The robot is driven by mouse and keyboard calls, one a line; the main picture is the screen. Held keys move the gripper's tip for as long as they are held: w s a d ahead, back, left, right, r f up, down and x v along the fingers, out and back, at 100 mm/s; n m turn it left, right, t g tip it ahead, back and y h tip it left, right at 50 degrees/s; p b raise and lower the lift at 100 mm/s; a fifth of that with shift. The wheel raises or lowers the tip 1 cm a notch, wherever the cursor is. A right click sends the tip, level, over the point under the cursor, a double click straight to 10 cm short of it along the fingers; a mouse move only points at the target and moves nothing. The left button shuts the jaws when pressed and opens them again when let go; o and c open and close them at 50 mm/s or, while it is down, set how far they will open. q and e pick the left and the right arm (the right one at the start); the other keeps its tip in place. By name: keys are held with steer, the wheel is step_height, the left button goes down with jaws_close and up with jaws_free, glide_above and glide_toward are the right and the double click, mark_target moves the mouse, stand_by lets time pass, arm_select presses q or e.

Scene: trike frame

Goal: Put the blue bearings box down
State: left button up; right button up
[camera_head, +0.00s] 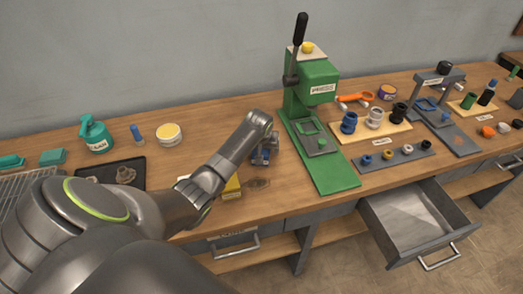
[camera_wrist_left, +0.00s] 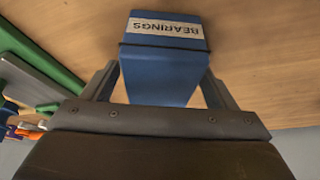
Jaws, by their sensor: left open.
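The blue bearings box (camera_wrist_left: 160,70) has a white label reading BEARINGS, upside down in the left wrist view. It sits against the wooden bench top, between the two fingers of my left gripper (camera_wrist_left: 160,88). The fingers are open on either side of it. In the head view my left gripper (camera_head: 264,152) is low over the bench, just left of the green press. There the box is mostly hidden by my arm and fingers. My right gripper is not in view.
The green press (camera_head: 325,160) stands close on the right. A yellow box (camera_head: 232,187) is partly hidden behind my left forearm. A dark tray (camera_head: 128,172) lies to the left. An open drawer (camera_head: 408,222) juts out at the front right. Bench space behind my gripper is clear.

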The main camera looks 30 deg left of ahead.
arm_select(q)
steer(key=shift+w+f, duration=0.15)
steer(key=shift+f, duration=0.2)
steer(key=shift+r, duration=0.1)
steer(key=c, duration=1.4)
